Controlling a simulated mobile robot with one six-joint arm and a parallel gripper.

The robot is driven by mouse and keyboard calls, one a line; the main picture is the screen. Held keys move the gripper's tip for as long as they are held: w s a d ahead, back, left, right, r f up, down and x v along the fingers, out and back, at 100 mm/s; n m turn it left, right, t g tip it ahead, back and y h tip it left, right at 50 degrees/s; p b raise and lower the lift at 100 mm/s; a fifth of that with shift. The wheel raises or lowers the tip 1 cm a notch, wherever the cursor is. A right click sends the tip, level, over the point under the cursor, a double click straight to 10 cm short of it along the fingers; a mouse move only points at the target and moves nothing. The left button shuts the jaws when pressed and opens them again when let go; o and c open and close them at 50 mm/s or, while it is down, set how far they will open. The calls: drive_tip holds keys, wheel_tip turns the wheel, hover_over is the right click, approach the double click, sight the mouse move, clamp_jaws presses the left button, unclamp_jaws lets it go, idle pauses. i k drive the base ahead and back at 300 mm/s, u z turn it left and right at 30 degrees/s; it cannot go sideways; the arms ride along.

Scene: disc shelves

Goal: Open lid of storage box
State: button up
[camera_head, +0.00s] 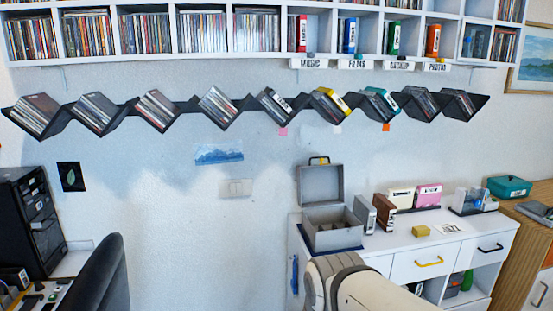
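A grey storage box (345,238) stands on a dark blue mat at the left end of the white cabinet top. Its lid (320,184) is raised and stands upright at the back of the box, with a dark and yellow handle at its top edge. The box's inside shows grey dividers or walls; I cannot make out any contents. My arm's beige link (375,285) rises at the bottom, in front of the cabinet and below the box. My gripper is not in view.
A teal box (509,187) sits on the wooden cabinet at right. A black chair (104,275) is at lower left. Zigzag disc shelves hang above.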

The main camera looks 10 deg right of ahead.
sight(318, 185)
drive_tip(key=i, duration=1.65)
drive_tip(key=u, duration=0.05)
